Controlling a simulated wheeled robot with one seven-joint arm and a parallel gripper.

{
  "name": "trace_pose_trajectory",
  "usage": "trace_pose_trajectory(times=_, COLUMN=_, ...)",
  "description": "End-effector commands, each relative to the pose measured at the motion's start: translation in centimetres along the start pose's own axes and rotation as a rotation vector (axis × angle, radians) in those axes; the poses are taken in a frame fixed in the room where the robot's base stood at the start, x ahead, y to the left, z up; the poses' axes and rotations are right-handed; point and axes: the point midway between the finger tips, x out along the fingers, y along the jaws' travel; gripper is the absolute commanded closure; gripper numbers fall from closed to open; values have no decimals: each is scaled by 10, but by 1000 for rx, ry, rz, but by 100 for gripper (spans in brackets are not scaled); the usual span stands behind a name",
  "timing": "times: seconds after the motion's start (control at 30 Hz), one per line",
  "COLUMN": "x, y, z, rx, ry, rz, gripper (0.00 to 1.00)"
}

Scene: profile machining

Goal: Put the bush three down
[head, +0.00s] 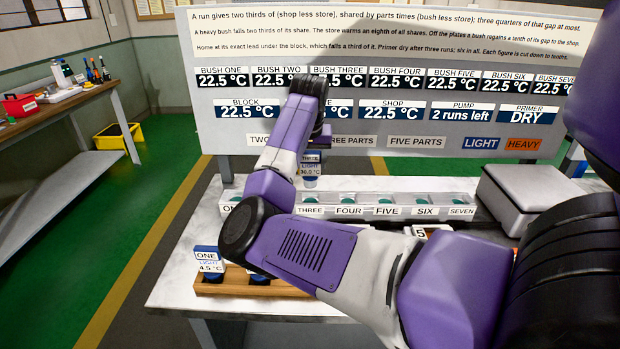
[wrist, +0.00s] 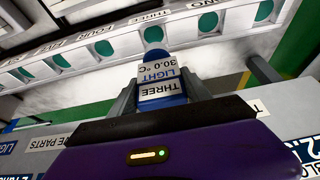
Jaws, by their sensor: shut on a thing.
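Bush three (head: 311,168) is a small blue cylinder with a white label reading THREE, LIGHT, 30.0 °C. My gripper (wrist: 160,82) is shut on it, with one grey finger on each side; bush three also shows in the wrist view (wrist: 158,94). The strip has a row of green round places with labels; THREE (head: 310,211), FOUR, FIVE, SIX and SEVEN are readable. My arm hides part of the strip's left end.
A wooden rack (head: 225,289) stands at the front left with bush one (head: 208,262), labelled LIGHT 4.5 °C, and another blue piece partly hidden by my arm. A grey box (head: 530,200) stands at right. The board (head: 400,55) behind shows all readable bush temperatures at 22.5 °C.

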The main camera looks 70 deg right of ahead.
Motion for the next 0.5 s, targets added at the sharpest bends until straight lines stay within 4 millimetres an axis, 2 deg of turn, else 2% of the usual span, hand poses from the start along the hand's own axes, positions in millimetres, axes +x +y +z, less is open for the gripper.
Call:
trace_pose_trajectory(times=0.1, x=12, y=0, z=5, rx=-1, ry=1, rz=-1, gripper=100)
trace_pose_trajectory(times=0.33, x=26, y=0, z=11, rx=-1, ry=0, rz=0, gripper=100)
trace_pose_trajectory(times=0.5, x=49, y=0, z=20, rx=-2, ry=-1, rz=0, gripper=100)
